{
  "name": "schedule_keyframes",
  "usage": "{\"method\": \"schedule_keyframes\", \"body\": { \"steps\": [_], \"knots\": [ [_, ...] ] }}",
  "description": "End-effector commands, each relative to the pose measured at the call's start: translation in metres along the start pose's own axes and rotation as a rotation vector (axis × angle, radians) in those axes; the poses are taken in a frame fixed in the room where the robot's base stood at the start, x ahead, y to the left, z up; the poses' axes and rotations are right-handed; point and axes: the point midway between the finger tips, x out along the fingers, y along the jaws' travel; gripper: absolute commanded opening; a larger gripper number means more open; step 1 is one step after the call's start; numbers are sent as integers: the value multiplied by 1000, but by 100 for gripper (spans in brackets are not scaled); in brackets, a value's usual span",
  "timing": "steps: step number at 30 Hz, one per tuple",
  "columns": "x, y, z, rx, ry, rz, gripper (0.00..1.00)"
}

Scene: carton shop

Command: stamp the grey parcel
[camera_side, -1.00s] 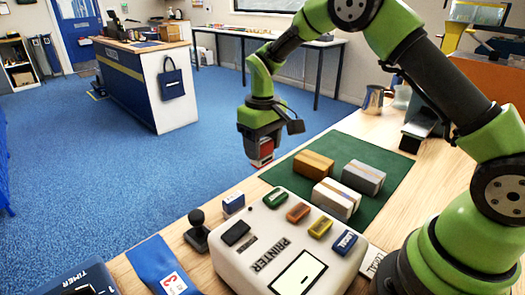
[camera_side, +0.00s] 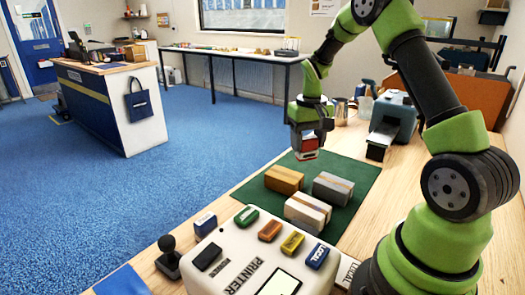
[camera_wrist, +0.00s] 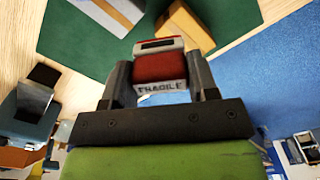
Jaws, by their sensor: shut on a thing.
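The grey parcel (camera_side: 332,187), a box with a tape strip, lies on the green mat (camera_side: 352,209) at its right side. My gripper (camera_side: 307,141) is shut on a red stamp (camera_side: 307,153) and holds it in the air above the far edge of the mat, up and left of the grey parcel. In the wrist view, the stamp (camera_wrist: 160,68) sits between the fingers and its label reads FRAGILE. A greyish box with a tan strip (camera_wrist: 108,14) shows at the top left there, apparently the grey parcel, partly cut off.
A brown parcel (camera_side: 284,179) and a whitish parcel (camera_side: 307,212) share the mat. A printer (camera_side: 238,250) with several coloured stamps stands in front. A black-handled stamp (camera_side: 168,256) is at left. A blue-grey machine (camera_side: 392,122) stands behind right.

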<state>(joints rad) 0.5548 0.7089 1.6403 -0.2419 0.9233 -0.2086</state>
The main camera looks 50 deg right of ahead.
Motion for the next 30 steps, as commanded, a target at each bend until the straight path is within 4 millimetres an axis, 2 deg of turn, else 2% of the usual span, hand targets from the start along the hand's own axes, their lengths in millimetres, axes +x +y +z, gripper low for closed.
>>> {"method": "schedule_keyframes", "body": {
  "steps": [1, 3, 8, 13, 24, 30],
  "knots": [
    [-2, 18, 4, 58, 0, -1, 39],
    [-3, 36, 9, 117, 1, -1, 39],
    [-3, 56, 16, 188, 0, -1, 39],
    [7, 59, 17, 196, -1, 0, 39],
    [45, 58, 17, 195, -2, -1, 39],
    [55, 58, 16, 194, 0, 0, 39]
  ]
}}
